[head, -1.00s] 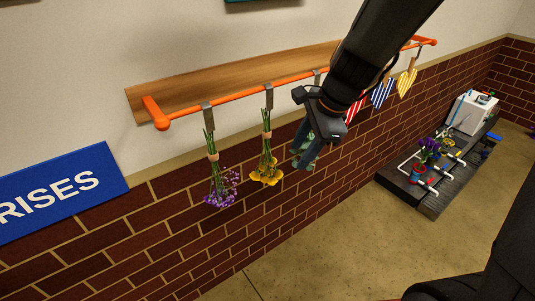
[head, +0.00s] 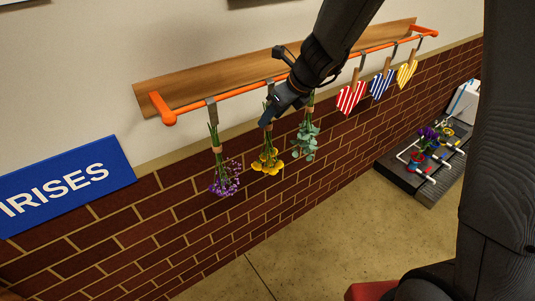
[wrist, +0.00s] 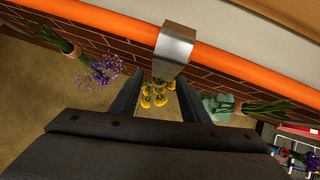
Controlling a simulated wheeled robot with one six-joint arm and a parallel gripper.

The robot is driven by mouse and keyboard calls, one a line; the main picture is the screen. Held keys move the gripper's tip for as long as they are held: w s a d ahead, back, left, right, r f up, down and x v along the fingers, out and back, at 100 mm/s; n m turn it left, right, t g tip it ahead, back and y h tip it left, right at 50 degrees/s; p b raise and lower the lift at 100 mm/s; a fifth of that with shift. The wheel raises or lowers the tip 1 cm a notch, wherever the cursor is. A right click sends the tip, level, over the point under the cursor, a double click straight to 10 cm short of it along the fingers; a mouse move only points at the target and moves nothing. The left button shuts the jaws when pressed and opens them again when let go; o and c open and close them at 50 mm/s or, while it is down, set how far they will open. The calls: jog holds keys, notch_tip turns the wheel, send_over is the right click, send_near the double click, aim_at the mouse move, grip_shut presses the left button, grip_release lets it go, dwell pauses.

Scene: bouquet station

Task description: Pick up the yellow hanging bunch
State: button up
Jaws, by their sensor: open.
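The yellow hanging bunch (head: 267,160) hangs head down from a metal clip on the orange rail (head: 230,93), between a purple bunch and a green one. In the head view my gripper (head: 268,118) is at its upper stems and partly hides them and the clip. In the wrist view the yellow blooms (wrist: 158,94) show between the two open fingers of my gripper (wrist: 160,100), below the metal clip (wrist: 174,50). The stems are hidden behind the clip there. I cannot tell whether the fingers touch the bunch.
A purple bunch (head: 224,178) hangs to the left and a green leafy bunch (head: 305,138) close to the right. A brick wall lies behind. A dark bench (head: 412,178) stands at right.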

jog(key=shift+x, duration=0.8)
jog(key=shift+c, duration=0.5)
grip_shut()
